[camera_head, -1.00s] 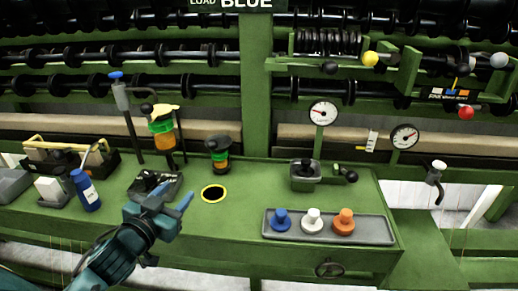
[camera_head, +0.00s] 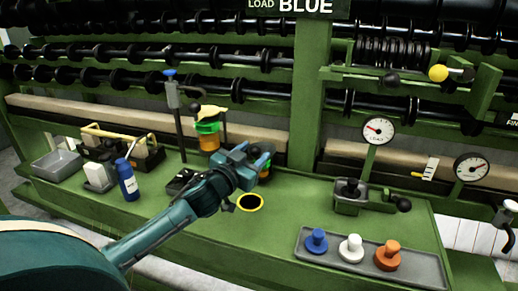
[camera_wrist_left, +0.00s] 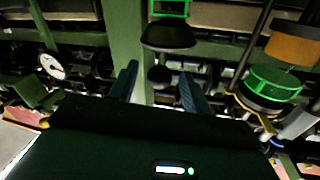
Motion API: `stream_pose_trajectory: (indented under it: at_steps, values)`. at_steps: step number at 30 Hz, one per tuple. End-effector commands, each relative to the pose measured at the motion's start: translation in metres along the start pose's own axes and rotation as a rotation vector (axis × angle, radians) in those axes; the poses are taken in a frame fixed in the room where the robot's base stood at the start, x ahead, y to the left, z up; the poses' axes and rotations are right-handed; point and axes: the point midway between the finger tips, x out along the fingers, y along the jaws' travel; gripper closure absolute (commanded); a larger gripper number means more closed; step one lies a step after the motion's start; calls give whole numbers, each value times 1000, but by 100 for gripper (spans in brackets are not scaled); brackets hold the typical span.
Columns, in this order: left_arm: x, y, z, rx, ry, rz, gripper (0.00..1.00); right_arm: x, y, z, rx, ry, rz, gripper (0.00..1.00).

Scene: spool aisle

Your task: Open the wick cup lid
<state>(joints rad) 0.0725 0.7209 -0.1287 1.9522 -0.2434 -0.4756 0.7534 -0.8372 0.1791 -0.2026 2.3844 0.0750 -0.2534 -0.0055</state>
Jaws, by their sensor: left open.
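A small cup with a black knobbed lid, a green band and an orange lower part, which I take to be the wick cup (camera_head: 265,173), stands on the green bench. My left gripper (camera_head: 253,157) is in front of it and hides most of it in the head view. In the left wrist view, which looks turned over, the black lid (camera_wrist_left: 168,37) shows with its round knob between my two spread fingers (camera_wrist_left: 158,84). The lid looks shut. The fingers are open and empty; I cannot tell whether they touch the knob. My right gripper is not in view.
A taller green and orange cup with a yellow top (camera_head: 208,135) stands close on the left. A yellow-ringed hole (camera_head: 250,202) is in front. A tray (camera_head: 420,268) with blue, white and orange knobbed pieces lies right. A blue bottle (camera_head: 127,180) stands left.

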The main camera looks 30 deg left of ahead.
Motion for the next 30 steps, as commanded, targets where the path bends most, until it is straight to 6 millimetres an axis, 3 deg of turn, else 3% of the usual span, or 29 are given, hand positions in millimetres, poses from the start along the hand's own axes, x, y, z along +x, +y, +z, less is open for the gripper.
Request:
stream_pose_trajectory:
  at_steps: [7, 19, 30]
  values:
    - [27, 0, 0, -1, 1, 0, 52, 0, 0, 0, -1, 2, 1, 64]
    - [33, 0, 0, 0, 0, 1, 53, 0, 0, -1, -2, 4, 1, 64]
    - [32, 0, 0, 0, 0, 1, 83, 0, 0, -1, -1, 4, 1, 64]
